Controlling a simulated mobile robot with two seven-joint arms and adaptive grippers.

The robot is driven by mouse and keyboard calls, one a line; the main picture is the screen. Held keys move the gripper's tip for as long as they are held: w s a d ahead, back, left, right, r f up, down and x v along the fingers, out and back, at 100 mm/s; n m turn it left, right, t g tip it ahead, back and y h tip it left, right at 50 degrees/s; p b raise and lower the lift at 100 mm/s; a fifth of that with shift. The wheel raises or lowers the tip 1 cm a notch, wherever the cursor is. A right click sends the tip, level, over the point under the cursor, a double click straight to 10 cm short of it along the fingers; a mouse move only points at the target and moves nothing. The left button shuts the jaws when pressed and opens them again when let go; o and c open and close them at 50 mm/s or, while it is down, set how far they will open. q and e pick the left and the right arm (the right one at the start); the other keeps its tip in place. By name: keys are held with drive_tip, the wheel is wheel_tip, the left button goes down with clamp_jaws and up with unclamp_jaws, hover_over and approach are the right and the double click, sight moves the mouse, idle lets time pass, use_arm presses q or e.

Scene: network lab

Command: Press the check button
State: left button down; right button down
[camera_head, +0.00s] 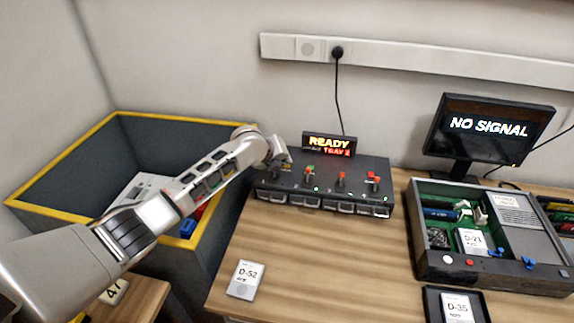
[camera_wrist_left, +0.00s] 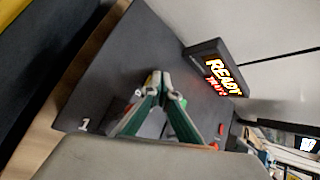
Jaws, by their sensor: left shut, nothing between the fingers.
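A dark console (camera_head: 330,182) with a lit sign (camera_head: 330,145) reading READY, with a TRAY line below, stands at the back left of the table. Its top carries several small red and green controls (camera_head: 341,177); none has a readable label marking it as the check button. My left gripper (camera_head: 284,161) is above the console's left end. In the left wrist view the gripper's (camera_wrist_left: 163,80) fingertips meet over the dark console top (camera_wrist_left: 120,62), with nothing between them. They hide part of the controls behind them. I cannot tell whether they touch a control. My right gripper is not in view.
A green-lined device (camera_head: 430,265) with white, red and blue knobs stands at the right. A monitor (camera_head: 487,130) behind it reads NO SIGNAL. A grey bin (camera_head: 60,160) with a yellow rim stands left. A card (camera_head: 246,280) marked D-52 lies on the table (camera_head: 330,270), whose front middle is clear.

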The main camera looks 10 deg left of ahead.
sight(286, 166)
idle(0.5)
use_arm(q)
drive_tip(key=shift+r+p, duration=0.4)
drive_tip(key=shift+r, duration=0.3)
drive_tip(key=shift+r, duration=2.5)
